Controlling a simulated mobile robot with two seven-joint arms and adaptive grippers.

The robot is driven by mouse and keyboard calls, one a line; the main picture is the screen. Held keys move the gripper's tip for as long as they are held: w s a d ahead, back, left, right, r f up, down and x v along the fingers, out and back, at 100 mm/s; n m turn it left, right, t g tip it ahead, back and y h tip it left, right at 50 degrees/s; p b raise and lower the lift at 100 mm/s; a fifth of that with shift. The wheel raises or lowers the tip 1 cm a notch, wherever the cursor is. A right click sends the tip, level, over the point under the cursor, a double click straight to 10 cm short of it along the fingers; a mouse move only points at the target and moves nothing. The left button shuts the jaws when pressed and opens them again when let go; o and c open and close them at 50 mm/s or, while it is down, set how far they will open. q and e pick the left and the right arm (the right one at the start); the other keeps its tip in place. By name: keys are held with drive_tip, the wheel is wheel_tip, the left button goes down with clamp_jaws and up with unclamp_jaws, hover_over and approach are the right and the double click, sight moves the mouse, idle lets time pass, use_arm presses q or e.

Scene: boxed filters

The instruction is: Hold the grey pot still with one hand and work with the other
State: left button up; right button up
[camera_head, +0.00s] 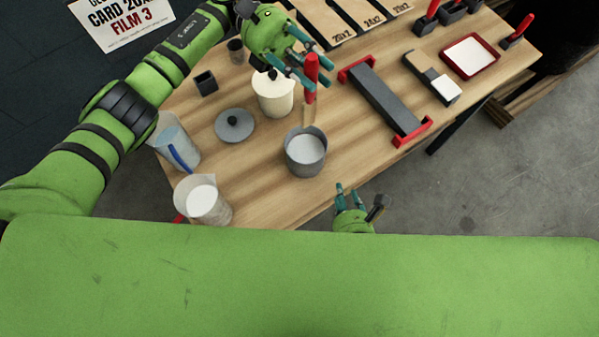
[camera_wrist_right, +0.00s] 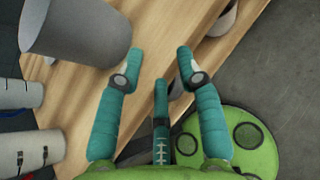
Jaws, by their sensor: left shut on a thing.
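The grey pot (camera_head: 294,166) stands upright near the front edge of the wooden table, with white contents inside. It also shows at the top left of the right wrist view (camera_wrist_right: 75,38). My left gripper (camera_head: 304,72) is shut on the red handle (camera_head: 311,78) of a tool with a pale, flat lower end (camera_head: 308,113). The tool is upright, just behind the pot in the picture; whether it touches anything is unclear. My right gripper (camera_head: 346,190) is open and empty in front of the pot, to its right. Its spread fingers (camera_wrist_right: 160,64) are apart from the pot.
A cream lidded pot (camera_head: 273,98) stands behind the grey pot. A loose grey lid (camera_head: 234,124), a blue-handled jug (camera_head: 171,137) and a jug with white contents (camera_head: 204,204) lie left. A dark bar with red handles (camera_head: 384,98) and a red tray (camera_head: 470,57) are right.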

drive_tip(key=s+a+r+n+t+y, duration=0.1)
drive_tip(key=s+a+r+n+y, duration=0.15)
drive_tip(key=a+r, duration=0.8)
drive_tip(key=x, duration=1.2)
drive_tip(key=shift+w, duration=0.25)
drive_tip(key=shift+a+r+n, duration=0.1)
drive_tip(key=shift+r+n, duration=0.05)
drive_tip(key=shift+n, duration=0.1)
clamp_jaws()
drive_tip(key=shift+s, duration=0.1)
unclamp_jaws()
